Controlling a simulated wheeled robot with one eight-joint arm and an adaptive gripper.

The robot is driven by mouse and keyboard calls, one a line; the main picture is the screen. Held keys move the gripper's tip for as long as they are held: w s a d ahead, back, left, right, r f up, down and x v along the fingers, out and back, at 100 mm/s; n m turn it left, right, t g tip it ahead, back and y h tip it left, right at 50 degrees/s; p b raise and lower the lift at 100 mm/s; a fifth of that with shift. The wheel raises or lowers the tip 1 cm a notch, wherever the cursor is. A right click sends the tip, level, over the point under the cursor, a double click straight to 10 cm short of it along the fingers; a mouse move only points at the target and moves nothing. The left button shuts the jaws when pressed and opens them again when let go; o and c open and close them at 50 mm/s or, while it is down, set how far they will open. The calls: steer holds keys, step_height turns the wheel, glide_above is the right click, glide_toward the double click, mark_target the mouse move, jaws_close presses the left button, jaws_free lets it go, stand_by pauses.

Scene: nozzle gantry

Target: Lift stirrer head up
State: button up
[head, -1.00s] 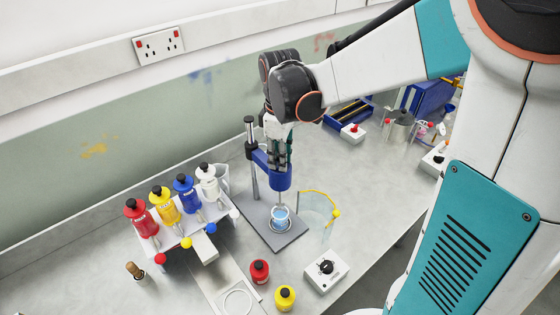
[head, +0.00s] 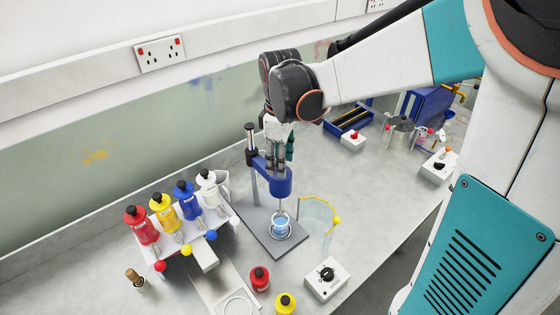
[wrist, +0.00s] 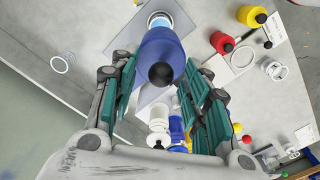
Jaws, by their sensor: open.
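The blue stirrer head (head: 275,182) sits on an arm of the upright stand post (head: 252,160), above a grey base plate (head: 262,222). A thin shaft runs down from it into a small beaker with blue liquid (head: 281,226). My gripper (head: 280,162) is at the top of the stirrer head and partly hides its upper end. In the wrist view, the blue head with its black top (wrist: 162,74) lies between the spread green fingers of my open gripper (wrist: 156,72). Gaps show on both sides, so the fingers look apart from it.
A rack with red, yellow, blue and white bottles (head: 188,208) stands left of the stand. A control box with a black knob (head: 327,278) and red and yellow jars (head: 260,278) are in front.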

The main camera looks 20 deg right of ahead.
step_height(320, 180, up, 11)
stand_by(0.3)
steer(key=shift+s, duration=0.1)
steer(key=shift+s+f, duration=0.1)
steer(key=shift+f, duration=0.05)
steer(key=s+f+m+t+b, duration=0.7)
steer(key=s+f+m+b, duration=0.3)
steer(key=f, duration=0.7)
steer(key=s+b, duration=0.3)
steer(key=s, duration=0.1)
steer(key=shift+s+b, duration=0.4)
